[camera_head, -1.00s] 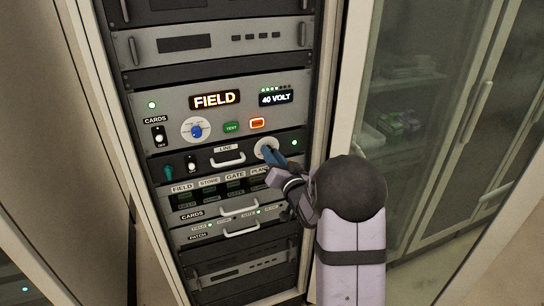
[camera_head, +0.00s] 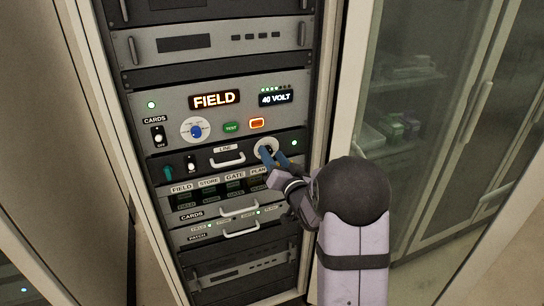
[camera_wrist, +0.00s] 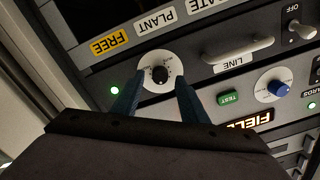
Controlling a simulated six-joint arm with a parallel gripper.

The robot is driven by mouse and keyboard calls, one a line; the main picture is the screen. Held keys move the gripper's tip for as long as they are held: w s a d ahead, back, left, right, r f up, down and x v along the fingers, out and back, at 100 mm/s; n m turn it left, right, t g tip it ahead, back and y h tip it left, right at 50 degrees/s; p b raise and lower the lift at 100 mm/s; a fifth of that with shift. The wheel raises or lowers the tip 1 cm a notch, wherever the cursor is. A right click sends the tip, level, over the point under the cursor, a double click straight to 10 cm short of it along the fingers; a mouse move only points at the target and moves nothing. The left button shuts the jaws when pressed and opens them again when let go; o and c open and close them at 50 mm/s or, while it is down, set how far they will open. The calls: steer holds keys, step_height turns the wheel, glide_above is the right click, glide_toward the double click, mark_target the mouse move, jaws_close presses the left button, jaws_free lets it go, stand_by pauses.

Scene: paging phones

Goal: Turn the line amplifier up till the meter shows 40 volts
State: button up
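The line amplifier is the panel labelled LINE (camera_head: 225,148), with a round white dial and a small black knob (camera_wrist: 160,74) at its right end. The meter (camera_head: 276,98) above it reads 40 VOLT. My gripper (camera_head: 273,156) is in front of the dial. In the wrist view its two blue fingers (camera_wrist: 157,97) are spread apart, one on each side of the dial's lower edge, with the knob free beyond their tips. The gripper is empty. In the head view the fingers partly cover the dial.
A FIELD display (camera_head: 214,100), blue knob (camera_head: 196,131), green TEST button (camera_head: 231,127) and orange-lit button (camera_head: 257,123) sit above the LINE panel. A handle (camera_head: 228,160) sticks out left of the dial. A glass-doored cabinet (camera_head: 440,120) stands to the right.

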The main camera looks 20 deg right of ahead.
steer(key=s+b, duration=0.2)
steer(key=s, duration=0.4)
steer(key=shift+s, duration=0.3)
